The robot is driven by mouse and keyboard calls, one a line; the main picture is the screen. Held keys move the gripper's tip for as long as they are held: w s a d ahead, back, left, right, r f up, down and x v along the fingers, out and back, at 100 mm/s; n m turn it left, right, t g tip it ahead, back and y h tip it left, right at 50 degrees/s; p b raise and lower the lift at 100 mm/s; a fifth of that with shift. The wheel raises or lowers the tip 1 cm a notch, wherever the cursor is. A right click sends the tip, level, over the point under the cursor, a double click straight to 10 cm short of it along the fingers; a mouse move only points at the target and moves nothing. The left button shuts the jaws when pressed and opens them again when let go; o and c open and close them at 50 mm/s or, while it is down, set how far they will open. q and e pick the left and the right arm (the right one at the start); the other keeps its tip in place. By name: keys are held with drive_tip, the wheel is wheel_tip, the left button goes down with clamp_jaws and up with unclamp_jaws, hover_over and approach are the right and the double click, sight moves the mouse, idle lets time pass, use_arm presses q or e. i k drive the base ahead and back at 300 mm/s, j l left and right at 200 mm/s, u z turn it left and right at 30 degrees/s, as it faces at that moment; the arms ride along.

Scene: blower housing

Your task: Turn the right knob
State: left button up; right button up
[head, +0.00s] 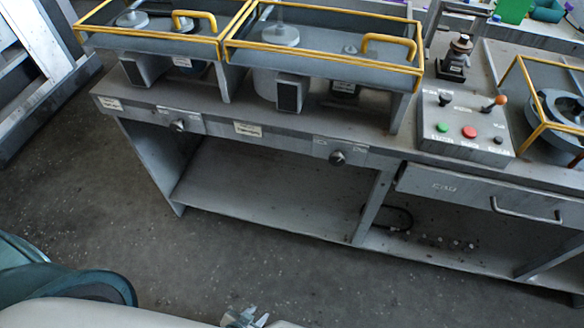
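The right knob (337,158) is a dark round knob on the grey front edge of the bench, under the right yellow-framed unit. A similar left knob (178,125) sits further left on the same edge. My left gripper (247,318) shows only in part at the bottom edge of the head view, well below and apart from both knobs. Whether its fingers are open or shut is not clear. My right gripper is not in view.
The bench (280,190) has an open lower shelf. A drawer (480,195) with a bar handle is on the right. A control box (465,130) with green and red buttons stands on top. Grey floor lies clear in front.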

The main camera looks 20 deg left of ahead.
sight(337, 159)
drive_tip(key=k+j, duration=0.1)
drive_tip(key=j, duration=0.3)
drive_tip(key=k+j, duration=0.1)
drive_tip(key=j, duration=0.3)
drive_tip(key=k+j, duration=0.1)
drive_tip(key=j, duration=0.3)
